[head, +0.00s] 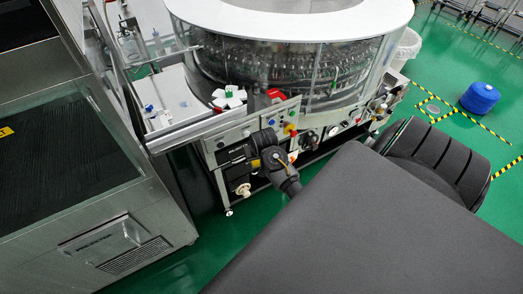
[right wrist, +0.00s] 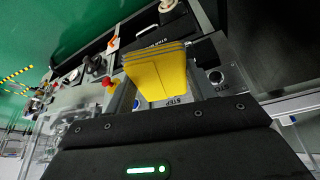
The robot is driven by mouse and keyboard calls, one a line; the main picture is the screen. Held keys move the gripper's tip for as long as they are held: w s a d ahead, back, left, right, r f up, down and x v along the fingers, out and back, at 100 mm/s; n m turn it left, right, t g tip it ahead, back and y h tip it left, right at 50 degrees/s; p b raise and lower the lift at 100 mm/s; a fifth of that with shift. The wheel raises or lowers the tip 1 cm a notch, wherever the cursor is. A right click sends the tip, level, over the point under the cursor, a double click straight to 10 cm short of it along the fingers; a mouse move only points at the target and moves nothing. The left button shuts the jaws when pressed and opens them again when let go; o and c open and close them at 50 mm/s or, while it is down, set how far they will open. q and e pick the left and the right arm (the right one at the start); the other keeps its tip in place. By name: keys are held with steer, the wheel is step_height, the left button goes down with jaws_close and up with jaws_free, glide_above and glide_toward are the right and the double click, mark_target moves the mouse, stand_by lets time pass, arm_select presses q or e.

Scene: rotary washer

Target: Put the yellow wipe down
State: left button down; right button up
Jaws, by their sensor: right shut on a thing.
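The yellow wipe (right wrist: 158,76) fills the middle of the right wrist view, with folded layers along its top edge. My right gripper (right wrist: 160,88) is shut on it, and the wipe sticks out ahead of the dark gripper body. In the head view my right gripper (head: 236,154) is in front of the washer's control panel, pointing left. I cannot tell whether the wipe touches anything beyond the gripper. My left gripper is not in view.
The round glass-walled rotary washer (head: 290,65) stands behind the arm, with buttons on its front panel. A white work surface (head: 172,95) with small items is at its left. A steel cabinet (head: 120,230) stands at left. A blue drum (head: 480,97) is on the green floor.

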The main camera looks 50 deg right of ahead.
steer(key=s+a+r+n+y+b, duration=0.15)
steer(key=s+a+r, duration=0.25)
steer(key=a, duration=0.4)
steer(key=s+a+r+n, duration=0.3)
steer(key=a+r, duration=0.1)
steer(key=a, duration=0.4)
steer(key=s+a+f+n+b, duration=0.1)
steer(key=s+a+f+b, duration=0.3)
steer(key=f+b, duration=0.5)
steer(key=s+b, duration=0.1)
steer(key=b, duration=0.3)
steer(key=shift+s+y, duration=0.2)
steer(key=shift+y, duration=0.15)
steer(key=shift+n, duration=0.25)
